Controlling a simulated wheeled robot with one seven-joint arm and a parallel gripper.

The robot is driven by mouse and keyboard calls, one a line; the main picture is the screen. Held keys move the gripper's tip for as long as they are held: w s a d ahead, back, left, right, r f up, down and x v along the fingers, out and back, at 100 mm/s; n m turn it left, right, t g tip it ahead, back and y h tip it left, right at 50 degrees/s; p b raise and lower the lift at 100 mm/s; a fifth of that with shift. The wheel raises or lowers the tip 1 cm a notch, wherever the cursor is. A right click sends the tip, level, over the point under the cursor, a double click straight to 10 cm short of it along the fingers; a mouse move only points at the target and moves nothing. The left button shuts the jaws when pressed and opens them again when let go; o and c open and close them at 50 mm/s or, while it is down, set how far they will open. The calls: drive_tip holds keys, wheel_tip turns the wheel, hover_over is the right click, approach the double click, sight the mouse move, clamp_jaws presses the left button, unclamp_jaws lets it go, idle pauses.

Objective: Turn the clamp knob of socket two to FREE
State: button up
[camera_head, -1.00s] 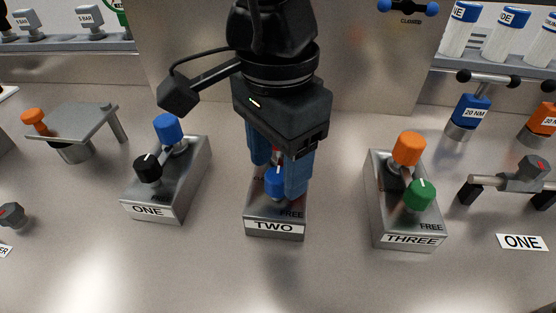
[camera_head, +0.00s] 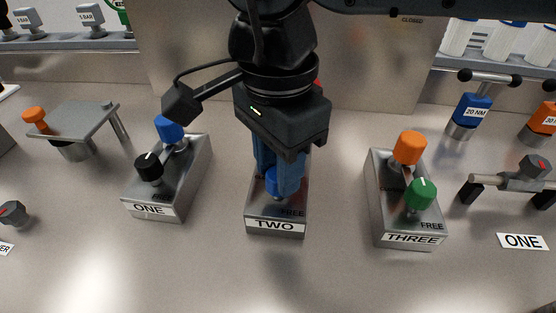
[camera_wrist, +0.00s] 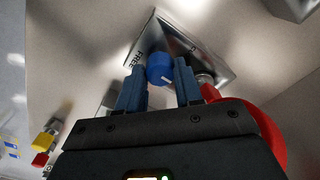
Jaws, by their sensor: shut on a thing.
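Socket two (camera_head: 258,212) is a grey metal block with a TWO label and the word FREE at its front right. Its blue clamp knob (camera_head: 272,182) is mostly hidden behind my gripper's fingers in the head view. My gripper (camera_head: 279,185) points down over the block, its blue fingers around the knob. In the wrist view my gripper (camera_wrist: 160,82) has one finger on each side of the blue knob (camera_wrist: 159,67). A short white mark shows on the knob, facing the gripper, while the FREE label (camera_wrist: 138,60) lies to the left.
Socket one (camera_head: 190,178) stands to the left with a black knob, and socket three (camera_head: 380,190) to the right with a green knob. A large red round part (camera_wrist: 268,125) lies close beside my gripper in the wrist view. The counter in front is clear.

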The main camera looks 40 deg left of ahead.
drive_tip(key=shift+m+b, duration=0.35)
drive_tip(key=shift+m, duration=0.05)
drive_tip(key=m+b, duration=0.2)
drive_tip(key=shift+f+m, duration=0.15)
drive_tip(key=shift+m, duration=0.15)
drive_tip(key=m+b, duration=0.4)
drive_tip(key=m, duration=0.1)
drive_tip(key=shift+w, duration=0.1)
drive_tip(key=m+b, duration=0.3)
drive_tip(key=m, duration=0.2)
drive_tip(key=shift+m, duration=0.4)
drive_tip(key=shift+m+b, duration=1)
drive_tip(key=shift+m, duration=0.9)
drive_tip(key=shift+r, duration=0.2)
drive_tip(key=o, duration=1)
drive_tip(key=shift+o, duration=0.2)
drive_tip(key=shift+r, duration=0.1)
